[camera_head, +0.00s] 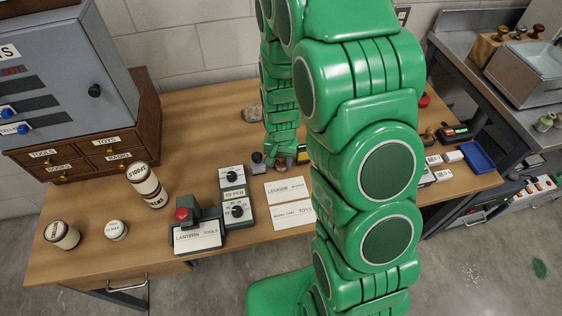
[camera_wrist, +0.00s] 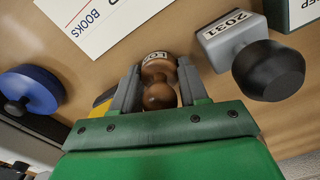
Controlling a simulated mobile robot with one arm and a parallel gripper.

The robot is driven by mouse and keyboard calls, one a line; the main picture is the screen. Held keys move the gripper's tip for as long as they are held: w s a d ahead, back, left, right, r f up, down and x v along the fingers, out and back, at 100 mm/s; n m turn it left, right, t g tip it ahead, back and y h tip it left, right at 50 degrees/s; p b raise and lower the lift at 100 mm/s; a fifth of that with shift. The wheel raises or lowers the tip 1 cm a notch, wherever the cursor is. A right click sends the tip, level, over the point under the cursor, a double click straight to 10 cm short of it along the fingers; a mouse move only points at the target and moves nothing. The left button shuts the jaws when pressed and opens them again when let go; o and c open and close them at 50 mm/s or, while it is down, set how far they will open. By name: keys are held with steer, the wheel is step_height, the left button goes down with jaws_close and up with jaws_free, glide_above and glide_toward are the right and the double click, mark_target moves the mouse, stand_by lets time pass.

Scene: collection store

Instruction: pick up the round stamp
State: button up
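The round stamp (camera_wrist: 159,95) is brown wood with a ball-shaped knob and a pale label, partly readable as "LO", on its lower part. In the wrist view it is between the two fingers of my gripper (camera_wrist: 160,82), which lie close along both sides of it. I cannot tell whether the fingers touch it. In the head view my gripper (camera_head: 288,158) is low over the table behind my arm, and the stamp is hard to make out there. A grey stamp marked 2031 (camera_wrist: 222,38) with a black knob stands just right of my gripper in the wrist view.
A blue-topped object (camera_wrist: 30,88) is left of my gripper, and a white BOOKS card (camera_wrist: 95,22) lies ahead. In the head view, white label cards (camera_head: 286,189) and a grey date device (camera_head: 234,195) are nearby. A blue tray (camera_head: 477,156) sits at the table's right.

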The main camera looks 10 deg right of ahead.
steer(key=shift+c, duration=1.2)
steer(key=shift+r, duration=0.15)
